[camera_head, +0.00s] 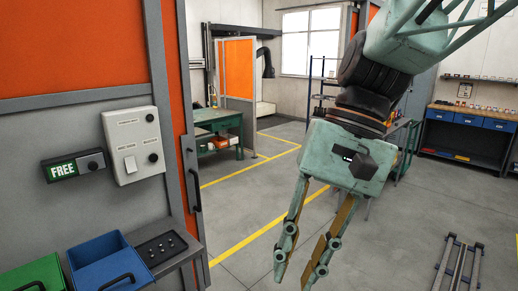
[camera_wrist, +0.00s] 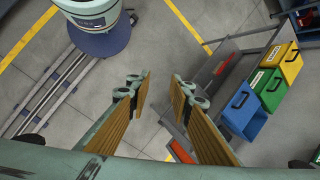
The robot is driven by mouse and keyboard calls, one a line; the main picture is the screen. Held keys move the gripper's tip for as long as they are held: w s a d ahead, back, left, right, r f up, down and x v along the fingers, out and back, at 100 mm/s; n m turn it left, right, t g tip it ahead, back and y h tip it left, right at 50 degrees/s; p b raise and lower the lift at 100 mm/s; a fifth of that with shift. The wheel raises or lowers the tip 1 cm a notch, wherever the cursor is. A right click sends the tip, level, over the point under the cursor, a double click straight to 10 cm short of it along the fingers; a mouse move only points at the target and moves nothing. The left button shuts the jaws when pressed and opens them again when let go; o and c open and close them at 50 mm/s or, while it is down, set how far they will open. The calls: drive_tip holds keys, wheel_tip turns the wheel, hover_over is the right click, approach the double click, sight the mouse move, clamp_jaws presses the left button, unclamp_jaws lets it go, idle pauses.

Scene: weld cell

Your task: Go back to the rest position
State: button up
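My gripper (camera_head: 294,280) hangs in the middle right of the head view, its pale green fingers pointing down. In the wrist view my gripper (camera_wrist: 160,90) shows its two brown-padded fingers apart, with bare floor seen between them. It is open and holds nothing. The fingers touch nothing that I can see.
A grey and orange wall with a control box (camera_head: 130,145) and a green FREE sign (camera_head: 76,165) stands left. Below are a blue bin (camera_head: 108,262) and a green bin (camera_head: 35,274). A green workbench (camera_head: 218,122) is behind. Floor rails (camera_head: 460,268) lie right. The middle floor is clear.

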drive_tip(key=s+d+n+t+h, duration=0.1)
drive_tip(key=s+d+t+h, duration=0.1)
drive_tip(key=s+d, duration=0.3)
drive_tip(key=s+d+r+t+h, duration=0.1)
drive_tip(key=s+d+t, duration=0.3)
drive_tip(key=d, duration=0.5)
drive_tip(key=shift+s+d+r+n+h, duration=0.3)
drive_tip(key=shift+s+d+n+h, duration=0.1)
drive_tip(key=shift+s, duration=0.05)
